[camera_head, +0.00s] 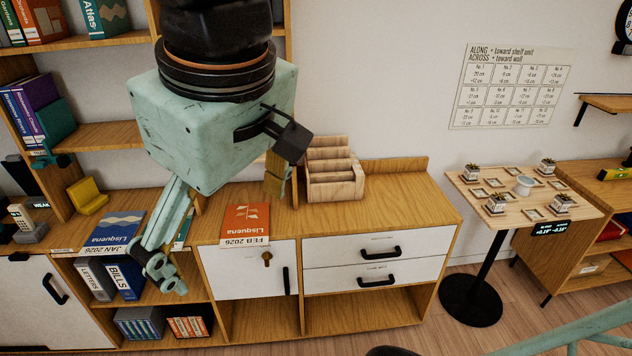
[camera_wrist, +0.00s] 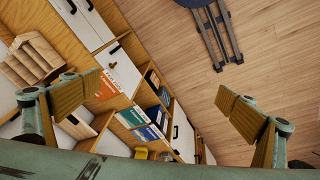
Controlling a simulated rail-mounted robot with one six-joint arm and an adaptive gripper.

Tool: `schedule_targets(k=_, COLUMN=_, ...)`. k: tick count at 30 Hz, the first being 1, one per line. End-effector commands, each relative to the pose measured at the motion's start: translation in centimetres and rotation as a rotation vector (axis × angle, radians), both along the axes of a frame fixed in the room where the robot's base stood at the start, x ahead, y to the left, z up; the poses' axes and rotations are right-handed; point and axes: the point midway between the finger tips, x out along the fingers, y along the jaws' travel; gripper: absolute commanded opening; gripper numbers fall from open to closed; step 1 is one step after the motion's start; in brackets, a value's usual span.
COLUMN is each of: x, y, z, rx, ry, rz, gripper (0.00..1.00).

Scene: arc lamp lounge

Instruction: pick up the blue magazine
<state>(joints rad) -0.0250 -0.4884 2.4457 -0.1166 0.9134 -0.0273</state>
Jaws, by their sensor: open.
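The blue magazine (camera_head: 118,228), marked JAN 2026, lies flat on the left part of the wooden cabinet top, at its front edge. Part of one gripper finger is close to its right side in the head view. It also shows in the wrist view (camera_wrist: 147,134), small and far off. My gripper (camera_head: 222,225) is open and empty, above the cabinet. Its two wide-apart fingers frame the wrist view (camera_wrist: 160,97), with the blue magazine below and between them in the picture.
An orange magazine (camera_head: 246,221), marked FEB 2026, lies to the right. A teal one (camera_wrist: 131,117) lies between them, mostly hidden behind my finger in the head view. A stepped wooden rack (camera_head: 335,186) stands at the back. The cabinet top (camera_head: 405,200) is clear at right.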

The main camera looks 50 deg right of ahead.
Motion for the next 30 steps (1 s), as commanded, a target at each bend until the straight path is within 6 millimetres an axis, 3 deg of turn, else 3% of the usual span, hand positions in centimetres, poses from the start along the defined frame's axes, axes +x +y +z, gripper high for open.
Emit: schedule_targets(k=30, x=15.9, y=-6.0, z=-1.4, rx=-0.394, ry=0.222, rz=0.355, gripper=1.0)
